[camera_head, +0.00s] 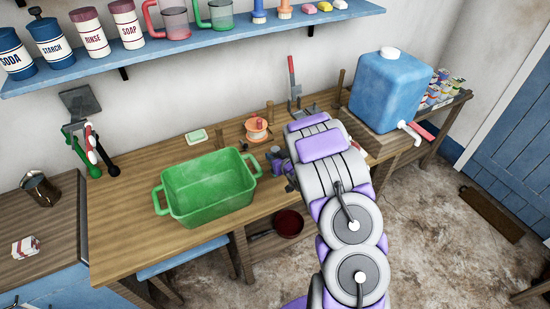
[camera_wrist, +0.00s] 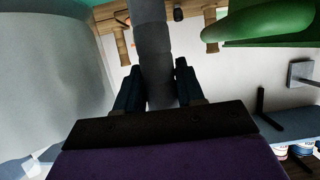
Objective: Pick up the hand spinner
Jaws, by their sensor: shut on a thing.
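My gripper (camera_wrist: 157,75) is shut on a grey, rounded shaft-like thing (camera_wrist: 155,50), which I take to be the hand spinner. In the wrist view this thing runs up between the two dark fingers and out of the top of the picture. In the head view my gripper (camera_head: 279,164) is over the wooden bench, just right of the green tub (camera_head: 212,212). My own arm hides most of the area there, so the held thing's full shape and whether it touches the bench cannot be told.
An orange-and-white spool (camera_head: 256,129) and a pale green dish (camera_head: 196,136) stand behind the tub. A blue water container (camera_head: 390,88) stands right of my arm. A blue shelf (camera_head: 190,46) with canisters and jugs runs above. The bench's left part (camera_head: 125,220) is clear.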

